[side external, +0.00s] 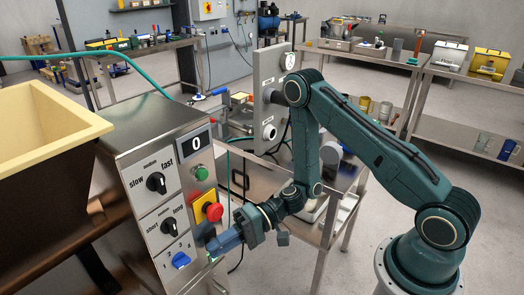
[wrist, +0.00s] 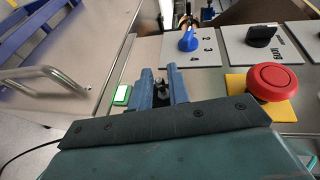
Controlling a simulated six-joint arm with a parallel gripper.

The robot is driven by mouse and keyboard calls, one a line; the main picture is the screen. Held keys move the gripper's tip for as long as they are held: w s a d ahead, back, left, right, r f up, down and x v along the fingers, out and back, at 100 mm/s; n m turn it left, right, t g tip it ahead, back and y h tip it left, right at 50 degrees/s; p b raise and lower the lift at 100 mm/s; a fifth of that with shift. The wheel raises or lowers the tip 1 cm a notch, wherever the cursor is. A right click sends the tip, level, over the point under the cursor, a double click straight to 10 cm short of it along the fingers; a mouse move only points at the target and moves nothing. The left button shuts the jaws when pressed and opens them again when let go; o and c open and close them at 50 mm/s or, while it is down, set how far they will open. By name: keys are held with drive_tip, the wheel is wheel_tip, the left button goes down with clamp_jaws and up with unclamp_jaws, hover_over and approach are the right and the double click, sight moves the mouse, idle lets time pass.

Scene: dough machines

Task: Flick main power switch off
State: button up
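A small green-lit switch in a pale frame (wrist: 121,95) shows on the steel panel in the wrist view, just left of my fingers; it looks like the power switch, but no label is readable. My gripper (wrist: 160,72) points at the panel with its two blue fingers apart. A small dark metallic piece shows between them; I cannot tell whether it belongs to the panel or the gripper. In the side view my gripper (side external: 212,245) is at the panel's lower right edge and largely hides the switch area. Contact cannot be told.
The red emergency stop (wrist: 272,80) on its yellow plate is close right of my fingers. The blue selector knob (wrist: 188,40) and a black knob (wrist: 261,34) sit beyond. A green button (side external: 201,173) is higher up. A steel table (side external: 340,205) stands beside the machine.

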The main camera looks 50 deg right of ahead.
drive_tip(key=v, duration=1.3)
drive_tip(key=shift+d, duration=0.35)
drive_tip(key=shift+s+r, duration=0.1)
drive_tip(key=shift+s, duration=0.05)
clamp_jaws()
drive_tip(key=w+d+r+m+g+h, duration=0.1)
drive_tip(key=w+r+m+g+h, duration=0.2)
drive_tip(key=r+m, duration=0.4)
drive_tip(key=w+m+g, duration=0.1)
drive_tip(key=m+g, duration=0.1)
drive_tip(key=m, duration=0.5)
drive_tip(key=shift+w+d+m+h, duration=0.25)
drive_tip(key=shift+d+m+h, duration=0.15)
